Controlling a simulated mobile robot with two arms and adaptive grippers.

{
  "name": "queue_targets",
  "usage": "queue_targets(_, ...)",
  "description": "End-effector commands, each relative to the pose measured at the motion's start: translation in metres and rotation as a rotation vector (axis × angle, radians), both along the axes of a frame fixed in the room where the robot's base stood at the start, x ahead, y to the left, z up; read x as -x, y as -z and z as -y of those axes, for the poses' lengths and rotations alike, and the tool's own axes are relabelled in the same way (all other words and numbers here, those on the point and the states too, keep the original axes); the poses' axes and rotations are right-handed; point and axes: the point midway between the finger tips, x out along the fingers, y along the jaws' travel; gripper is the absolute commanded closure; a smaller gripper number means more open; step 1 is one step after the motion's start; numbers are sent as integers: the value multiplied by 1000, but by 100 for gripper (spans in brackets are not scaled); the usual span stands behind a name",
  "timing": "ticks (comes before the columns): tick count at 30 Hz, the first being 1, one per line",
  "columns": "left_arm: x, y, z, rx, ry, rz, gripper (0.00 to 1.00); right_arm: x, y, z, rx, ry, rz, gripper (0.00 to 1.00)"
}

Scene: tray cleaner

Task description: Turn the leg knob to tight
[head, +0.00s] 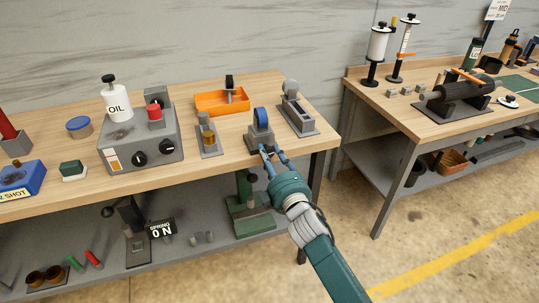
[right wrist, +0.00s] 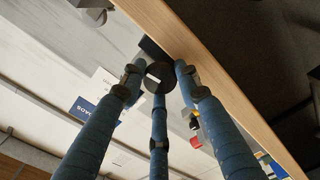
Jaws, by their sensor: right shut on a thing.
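The black round knob (right wrist: 158,76) with a white mark on its face shows in the right wrist view, enclosed by the fingertips of my right gripper (right wrist: 160,70). In the head view my right gripper (head: 270,153) reaches the table's front edge, at the front of a grey stand (head: 260,140) with a blue ring (head: 261,117). The fingers are closed around the knob, and they hide it in the head view. The markings around the knob cannot be read. My left gripper is not in view.
Another grey fixture (head: 298,110) stands right of the blue-ring stand, and a smaller one (head: 208,138) stands to its left. A grey box with black dials (head: 140,150) and an orange tray (head: 222,103) are further left. A second workbench (head: 399,113) is at the right, beyond a gap.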

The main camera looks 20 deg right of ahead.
Motion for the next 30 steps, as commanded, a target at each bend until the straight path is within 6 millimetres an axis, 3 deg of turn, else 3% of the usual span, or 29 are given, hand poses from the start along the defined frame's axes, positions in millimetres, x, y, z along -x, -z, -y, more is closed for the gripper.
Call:
queue_targets(15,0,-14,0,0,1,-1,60,1,2,-2,-446,-1,-22,94)
queue_targets(30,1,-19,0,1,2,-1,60,1,2,-2,-623,-1,-27,94)
